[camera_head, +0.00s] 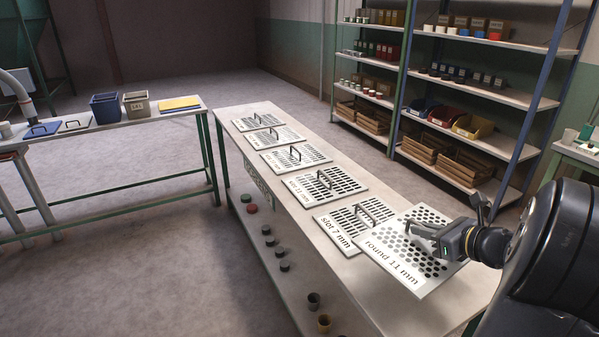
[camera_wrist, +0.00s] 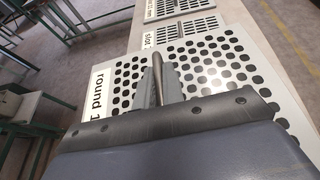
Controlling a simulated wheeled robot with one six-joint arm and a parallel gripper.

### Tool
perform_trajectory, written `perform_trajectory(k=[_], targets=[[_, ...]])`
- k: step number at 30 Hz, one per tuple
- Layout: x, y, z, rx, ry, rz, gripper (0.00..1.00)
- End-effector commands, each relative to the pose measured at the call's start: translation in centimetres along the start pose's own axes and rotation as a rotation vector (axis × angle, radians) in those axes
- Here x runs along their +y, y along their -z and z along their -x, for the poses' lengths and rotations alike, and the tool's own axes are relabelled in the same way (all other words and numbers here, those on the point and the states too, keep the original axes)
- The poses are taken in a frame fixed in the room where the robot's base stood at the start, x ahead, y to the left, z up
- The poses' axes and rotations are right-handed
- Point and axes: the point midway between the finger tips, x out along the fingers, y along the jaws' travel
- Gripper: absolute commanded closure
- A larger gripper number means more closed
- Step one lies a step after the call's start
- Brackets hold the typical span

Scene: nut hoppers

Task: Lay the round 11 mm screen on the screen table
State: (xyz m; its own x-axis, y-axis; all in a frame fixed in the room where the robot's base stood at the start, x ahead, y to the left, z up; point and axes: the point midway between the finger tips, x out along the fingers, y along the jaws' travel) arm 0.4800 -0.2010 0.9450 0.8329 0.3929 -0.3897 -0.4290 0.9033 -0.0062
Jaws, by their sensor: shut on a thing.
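The round 11 mm screen (camera_head: 405,268) is a white plate with round holes and the label "round 11 mm". It is at the near end of the long screen table (camera_head: 385,297) in the head view. My gripper (camera_head: 437,236) is shut on its handle. The wrist view shows the same screen (camera_wrist: 118,88) below the jaws (camera_wrist: 165,85), with the label partly hidden. The screen overlaps the near corner of the slot 7 mm screen (camera_head: 337,229). Whether it touches the table or hangs just above it, I cannot tell.
Several other handled screens lie in a row along the table, among them one in the middle (camera_head: 295,156). A side table (camera_head: 85,137) with bins stands at left. Shelves (camera_head: 480,95) stand behind at right. The table's near end is bare.

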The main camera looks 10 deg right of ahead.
Motion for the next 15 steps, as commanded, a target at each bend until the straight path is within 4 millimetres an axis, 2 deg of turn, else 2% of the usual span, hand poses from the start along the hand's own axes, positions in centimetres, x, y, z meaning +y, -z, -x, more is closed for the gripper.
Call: perform_trajectory(k=[1, 6, 12, 15], targets=[[-0.8, 1.2, 0.0, -0.004, 0.031, -0.012, 1.0], [-2.3, 2.1, 0.5, -0.008, 0.088, -0.041, 1.0], [-2.6, 2.2, 0.7, -0.01, 0.1, -0.048, 1.0], [-2.6, 3.2, 0.2, -0.008, 0.098, -0.051, 1.0]])
